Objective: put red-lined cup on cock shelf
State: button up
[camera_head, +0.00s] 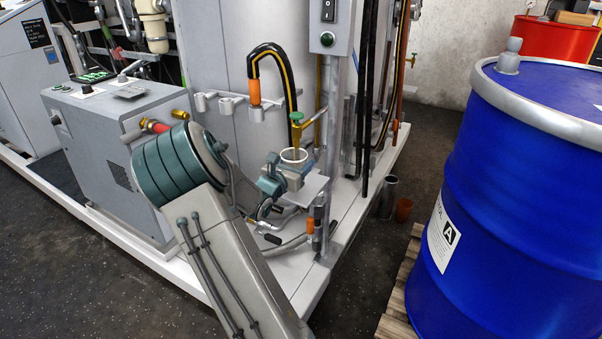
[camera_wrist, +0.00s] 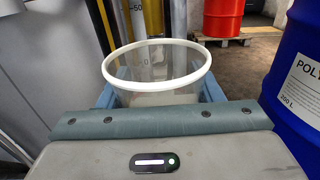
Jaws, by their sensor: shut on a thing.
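A clear cup (camera_wrist: 157,68) with a white rim and measuring marks stands upright between the blue fingers of my gripper (camera_wrist: 160,90), which is shut on it. In the head view the cup (camera_head: 293,155) is directly below or close to a brass cock with a green handle (camera_head: 298,119). My gripper (camera_head: 288,178) is at the small grey cock shelf (camera_head: 313,188). The cup's bottom is hidden by my gripper, so I cannot tell whether it touches the shelf.
A grey control box (camera_head: 328,27) is above the shelf on the right. A black and yellow hose (camera_head: 266,52) arches behind the cup. A large blue drum (camera_head: 500,180) stands on a pallet at the right. A red drum (camera_head: 551,40) is farther back.

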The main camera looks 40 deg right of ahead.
jog(key=shift+w+d, duration=0.25)
jog(key=shift+d, duration=0.25)
jog(key=shift+w+d+f+b, duration=0.15)
jog(key=shift+f+b, duration=0.3)
jog(key=shift+f, duration=0.45)
jog(key=shift+s+d+f+b, duration=0.15)
jog(key=shift+f+b, duration=0.25)
jog(key=shift+f, duration=0.45)
jog(key=shift+w, duration=0.1)
jog(key=shift+f, duration=0.2)
jog(key=o, duration=1)
jog(key=shift+r, duration=0.15)
